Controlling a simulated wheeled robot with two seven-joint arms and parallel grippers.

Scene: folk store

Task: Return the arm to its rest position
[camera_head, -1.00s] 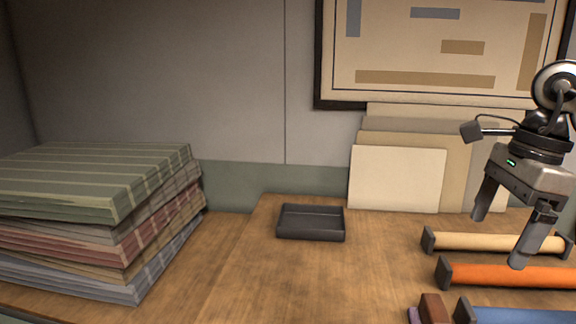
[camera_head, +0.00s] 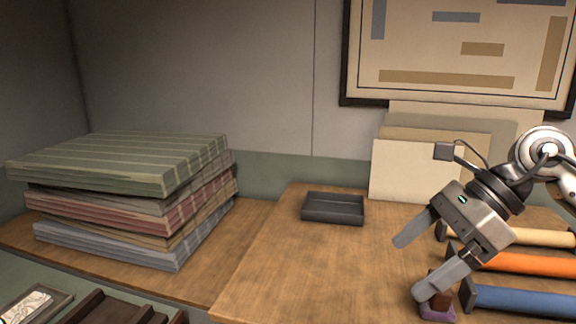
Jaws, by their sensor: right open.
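My right gripper (camera_head: 420,266) comes in from the right and hangs tilted over the right part of the wooden table (camera_head: 290,265). Its two fingers are spread apart and nothing is between them. The lower finger overlaps a small brown and purple object (camera_head: 438,306) in the picture, and I cannot tell whether they touch. My left gripper is out of view.
Cream, orange (camera_head: 505,261) and blue (camera_head: 525,300) rolls with dark end caps lie at the right. A dark shallow tray (camera_head: 334,209) sits at the table's back. Folded striped cloths (camera_head: 120,165) are stacked at the left. Pale boards (camera_head: 402,171) lean on the wall.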

